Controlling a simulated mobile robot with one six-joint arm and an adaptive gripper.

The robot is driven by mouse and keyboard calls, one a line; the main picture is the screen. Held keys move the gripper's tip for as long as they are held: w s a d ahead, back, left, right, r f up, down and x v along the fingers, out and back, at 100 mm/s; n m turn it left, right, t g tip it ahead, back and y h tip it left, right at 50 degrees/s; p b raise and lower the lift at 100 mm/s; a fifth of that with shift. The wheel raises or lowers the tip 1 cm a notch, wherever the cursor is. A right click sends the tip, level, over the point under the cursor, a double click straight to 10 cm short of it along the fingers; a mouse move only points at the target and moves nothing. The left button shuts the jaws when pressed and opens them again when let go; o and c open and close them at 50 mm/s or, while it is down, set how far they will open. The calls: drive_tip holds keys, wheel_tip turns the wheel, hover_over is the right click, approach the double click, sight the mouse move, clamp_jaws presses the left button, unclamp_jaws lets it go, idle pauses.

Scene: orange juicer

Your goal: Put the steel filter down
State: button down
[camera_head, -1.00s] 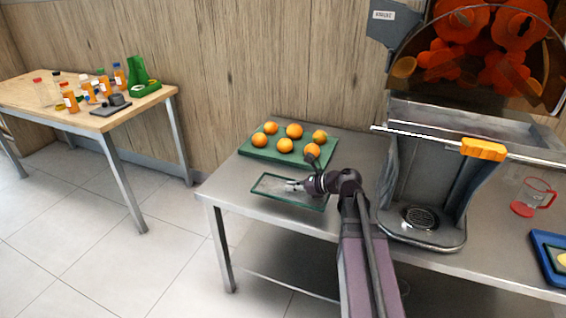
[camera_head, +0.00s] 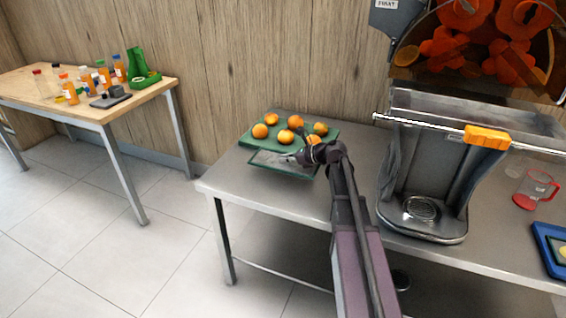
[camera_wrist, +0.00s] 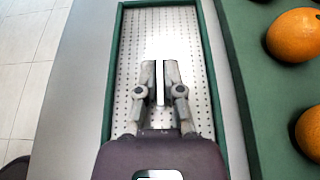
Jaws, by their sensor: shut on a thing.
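The steel filter is a pale perforated plate (camera_wrist: 185,40) inside a dark green rectangular frame (camera_head: 262,165). My gripper (camera_head: 300,157) is over its right part in the head view. In the wrist view my gripper (camera_wrist: 160,82) points along the plate, its two fingers shut on a thin bright upright strip in the middle of the filter. The frame lies close beside the green orange tray (camera_wrist: 240,85), with a narrow grey strip between them. I cannot tell whether the filter touches the table.
Several oranges (camera_head: 295,122) sit on the green tray behind the filter. The steel table (camera_head: 270,200) is bare in front and to the left. The juicer (camera_head: 425,170) stands to the right, with a red-based jug (camera_head: 535,188) and a blue tray (camera_head: 550,240) beyond it.

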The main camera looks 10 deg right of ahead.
sight(274, 155)
drive_tip(key=w, duration=0.4)
drive_tip(key=shift+d+f, duration=0.1)
drive_tip(key=shift+f, duration=0.1)
drive_tip(key=shift+f, duration=0.1)
drive_tip(key=shift+f+b, duration=1.65)
drive_tip(key=shift+b, duration=0.25)
drive_tip(key=shift+f, duration=0.2)
drive_tip(key=c, duration=0.8)
unclamp_jaws()
drive_tip(key=shift+o, duration=0.2)
drive_tip(key=shift+r, duration=0.25)
drive_tip(key=shift+s+d+r, duration=0.15)
drive_tip(key=shift+s+d, duration=0.05)
drive_tip(key=p+v, duration=0.4)
drive_tip(key=v, duration=0.5)
drive_tip(key=shift+s+d+r, duration=0.1)
drive_tip(key=shift+s+d, duration=0.15)
drive_tip(key=shift+p+v, duration=0.35)
drive_tip(key=shift+v, duration=0.5)
